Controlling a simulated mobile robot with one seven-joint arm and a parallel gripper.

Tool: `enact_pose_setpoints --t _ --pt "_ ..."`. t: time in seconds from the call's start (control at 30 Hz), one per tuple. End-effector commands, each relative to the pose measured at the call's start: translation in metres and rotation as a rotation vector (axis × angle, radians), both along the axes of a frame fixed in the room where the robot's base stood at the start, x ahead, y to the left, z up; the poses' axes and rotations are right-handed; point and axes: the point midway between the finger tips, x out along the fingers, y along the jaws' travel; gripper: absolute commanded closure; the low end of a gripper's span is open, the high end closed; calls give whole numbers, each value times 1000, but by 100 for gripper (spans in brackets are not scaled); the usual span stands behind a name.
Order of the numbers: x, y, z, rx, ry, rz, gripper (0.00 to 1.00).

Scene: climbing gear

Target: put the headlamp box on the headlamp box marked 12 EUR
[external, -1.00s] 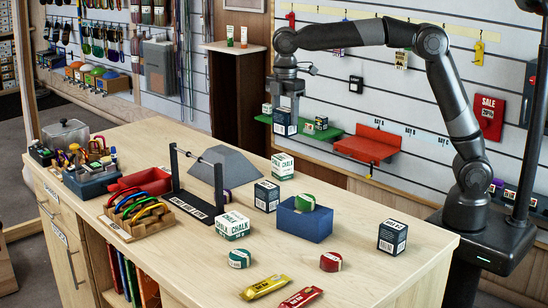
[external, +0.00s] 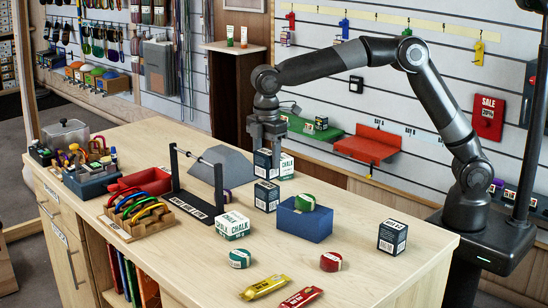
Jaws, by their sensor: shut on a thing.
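My gripper (external: 265,146) is shut on a dark navy headlamp box (external: 263,163), holding it upright from above. Directly below it in the picture, another navy headlamp box (external: 266,196) stands on the counter. A third navy headlamp box (external: 392,237) stands alone at the right of the counter. The price marks on the boxes are too small to read.
A white chalk box (external: 287,165) stands just behind the held box. A blue bin (external: 305,226) with a green-and-white roll is close at the right. A black bar stand (external: 219,190) and another chalk box (external: 233,226) are at the left.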

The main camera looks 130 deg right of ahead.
Motion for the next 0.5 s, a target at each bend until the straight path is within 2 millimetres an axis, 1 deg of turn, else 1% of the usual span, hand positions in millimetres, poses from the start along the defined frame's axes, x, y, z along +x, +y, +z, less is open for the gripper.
enact_pose_setpoints --t 0.03,0.13,0.5 --pt "-1 0 -9 2 2 0 73" --pt "-1 0 -22 2 1 -1 73" --pt "0 0 -26 1 0 0 73"
